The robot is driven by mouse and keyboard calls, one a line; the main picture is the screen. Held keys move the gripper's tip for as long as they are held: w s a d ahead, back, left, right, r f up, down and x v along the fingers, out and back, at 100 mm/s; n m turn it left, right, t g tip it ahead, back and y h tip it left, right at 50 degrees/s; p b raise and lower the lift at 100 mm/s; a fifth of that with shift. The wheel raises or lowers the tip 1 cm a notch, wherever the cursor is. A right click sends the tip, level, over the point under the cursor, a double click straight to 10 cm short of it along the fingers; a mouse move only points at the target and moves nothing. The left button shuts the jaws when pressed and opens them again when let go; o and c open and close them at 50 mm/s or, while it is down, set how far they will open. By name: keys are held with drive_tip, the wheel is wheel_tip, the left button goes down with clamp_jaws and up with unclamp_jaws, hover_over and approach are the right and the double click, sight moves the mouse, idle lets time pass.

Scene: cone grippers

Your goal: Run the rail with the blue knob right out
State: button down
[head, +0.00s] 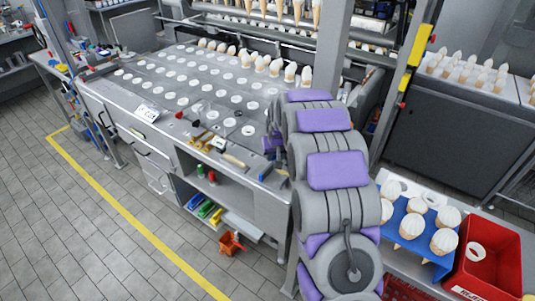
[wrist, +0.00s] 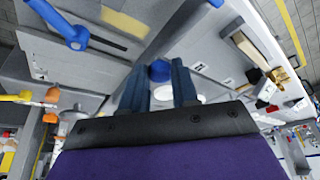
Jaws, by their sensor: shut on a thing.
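The blue knob (wrist: 159,71) sits between the two dark fingertips of my gripper (wrist: 159,82) in the wrist view. My gripper is shut on the knob. A white round piece (wrist: 164,92) shows just below the knob, between the fingers. In the head view my gripper (head: 272,145) is at the near right end of the grey machine top, mostly behind my own arm. The knob and its rail are hidden there, so I cannot tell how far the rail is out. Rows of white rings (head: 180,100) run along the machine top.
Red and dark knobs (head: 180,116) and a wooden-handled tool (head: 234,160) are at the machine's front edge. Cones (head: 262,63) stand along its back. A blue rack with cones (head: 443,241) and a red bin (head: 497,262) are at the right. The tiled floor in front is mostly clear.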

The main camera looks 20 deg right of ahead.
drive_tip(key=shift+w+d, duration=0.1)
drive_tip(key=shift+w, duration=0.1)
drive_tip(key=c, duration=1.2)
unclamp_jaws()
drive_tip(key=shift+w, duration=0.1)
drive_tip(key=shift+o, duration=0.7)
drive_tip(key=shift+w+a+f, duration=0.15)
drive_tip(key=shift+a, duration=0.05)
drive_tip(key=shift+o, duration=0.9)
drive_tip(key=shift+d, duration=0.25)
drive_tip(key=p+v, duration=0.3)
drive_tip(key=v, duration=1.4)
drive_tip(key=shift+r, duration=0.25)
